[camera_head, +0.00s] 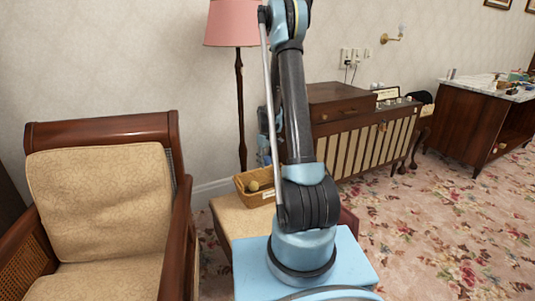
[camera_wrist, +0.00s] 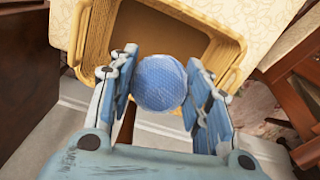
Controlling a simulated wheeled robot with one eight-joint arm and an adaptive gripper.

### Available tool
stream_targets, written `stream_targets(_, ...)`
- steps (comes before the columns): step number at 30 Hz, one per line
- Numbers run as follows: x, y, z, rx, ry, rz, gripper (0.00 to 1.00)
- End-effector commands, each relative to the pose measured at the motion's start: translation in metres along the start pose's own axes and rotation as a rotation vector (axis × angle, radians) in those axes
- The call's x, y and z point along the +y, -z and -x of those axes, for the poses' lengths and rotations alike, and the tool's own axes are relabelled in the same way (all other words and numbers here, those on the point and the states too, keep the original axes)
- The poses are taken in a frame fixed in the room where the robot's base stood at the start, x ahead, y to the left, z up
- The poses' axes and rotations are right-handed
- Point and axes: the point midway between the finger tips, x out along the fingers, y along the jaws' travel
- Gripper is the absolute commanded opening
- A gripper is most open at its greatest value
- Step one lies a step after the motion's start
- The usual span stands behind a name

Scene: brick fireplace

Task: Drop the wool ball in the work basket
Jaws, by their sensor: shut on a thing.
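A round blue ball with a woven-looking surface, the wool ball (camera_wrist: 158,82), is between the two fingers of my gripper (camera_wrist: 160,88) in the wrist view. The fingers press on it from both sides. The tan work basket (camera_wrist: 92,38) lies beyond the ball in the wrist view, and the ball overlaps its near edge there. In the head view the basket (camera_head: 268,197) sits on a cream-topped piece behind my arm. My arm hides the ball and most of the gripper in the head view.
The cream patterned top (camera_head: 236,222) bears the basket. A cushioned armchair (camera_head: 100,200) stands at left, a pink floor lamp (camera_head: 234,25) behind. A wooden cabinet (camera_head: 340,100) and a marble-topped desk (camera_head: 480,120) stand at right. Floral carpet (camera_head: 440,230) is open at right.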

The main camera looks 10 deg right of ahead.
Motion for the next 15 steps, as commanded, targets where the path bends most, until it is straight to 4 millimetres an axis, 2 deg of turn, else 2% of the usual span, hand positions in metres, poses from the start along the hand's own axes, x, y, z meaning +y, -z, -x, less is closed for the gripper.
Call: stream_targets(15,0.011,0.015,0.030,0.000,0.000,0.868,0.23)
